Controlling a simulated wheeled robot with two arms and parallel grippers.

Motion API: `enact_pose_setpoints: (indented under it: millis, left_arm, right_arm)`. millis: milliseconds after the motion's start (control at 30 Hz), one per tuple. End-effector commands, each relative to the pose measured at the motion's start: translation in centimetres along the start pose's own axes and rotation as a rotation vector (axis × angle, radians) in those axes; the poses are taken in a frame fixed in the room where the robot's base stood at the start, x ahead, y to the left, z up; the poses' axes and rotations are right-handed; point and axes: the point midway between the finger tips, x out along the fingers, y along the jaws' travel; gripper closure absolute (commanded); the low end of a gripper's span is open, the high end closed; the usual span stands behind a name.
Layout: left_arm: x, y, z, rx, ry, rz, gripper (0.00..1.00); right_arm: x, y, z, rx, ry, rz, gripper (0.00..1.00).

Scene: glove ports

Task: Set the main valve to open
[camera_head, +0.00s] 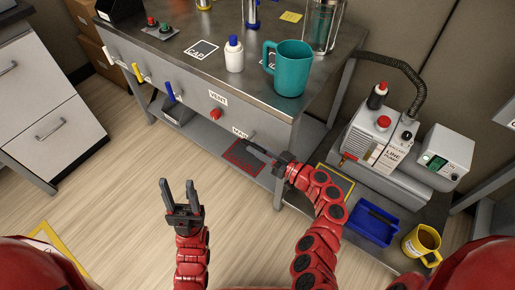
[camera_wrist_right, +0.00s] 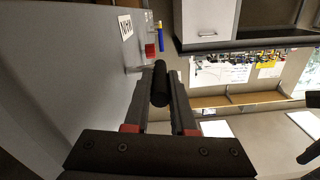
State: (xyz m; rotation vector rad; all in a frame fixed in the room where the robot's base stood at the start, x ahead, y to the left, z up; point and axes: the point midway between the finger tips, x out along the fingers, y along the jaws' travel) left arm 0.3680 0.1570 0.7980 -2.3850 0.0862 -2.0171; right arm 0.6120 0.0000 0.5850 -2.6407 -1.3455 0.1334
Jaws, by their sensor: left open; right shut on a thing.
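The main valve's label (camera_head: 240,132) is on the bench's front panel, near its right end; part of its text is covered. My right gripper (camera_head: 254,147) is just below it. In the right wrist view, a black cylindrical handle (camera_wrist_right: 160,82) is between the fingers of my right gripper (camera_wrist_right: 163,90), which is shut on it. In the head view this handle is hard to make out behind the gripper. I cannot tell the valve's setting. My left gripper (camera_head: 178,184) is open and empty, above the floor left of my right arm.
Along the same panel are a red vent knob (camera_head: 215,114), a blue lever (camera_head: 170,91) and a yellow lever (camera_head: 137,71). A teal mug (camera_head: 291,70) and a white bottle (camera_head: 234,56) stand on the bench. A pump (camera_head: 378,137) is at the right.

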Motion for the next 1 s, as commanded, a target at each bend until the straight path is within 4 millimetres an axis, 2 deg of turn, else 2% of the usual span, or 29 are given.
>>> enact_pose_setpoints:
  millis: [333,567,767,1000]
  left_arm:
    - [0.2,0.0,0.0,0.000,0.000,0.000,0.50]
    - [1.5,-0.1,-0.3,0.000,0.000,0.000,0.50]
    - [4.0,-0.2,-0.7,0.000,0.000,0.000,0.50]
    - [7.9,-0.4,-1.4,0.000,0.000,0.000,0.50]
  right_arm:
    - [0.0,0.1,-0.1,-0.001,-0.006,0.003,1.00]
    - [0.0,-0.1,-0.8,-0.005,-0.073,0.015,1.00]
    - [0.2,-0.4,-1.9,-0.009,-0.207,0.039,1.00]
    - [0.6,-0.7,-3.2,-0.011,-0.424,0.082,1.00]
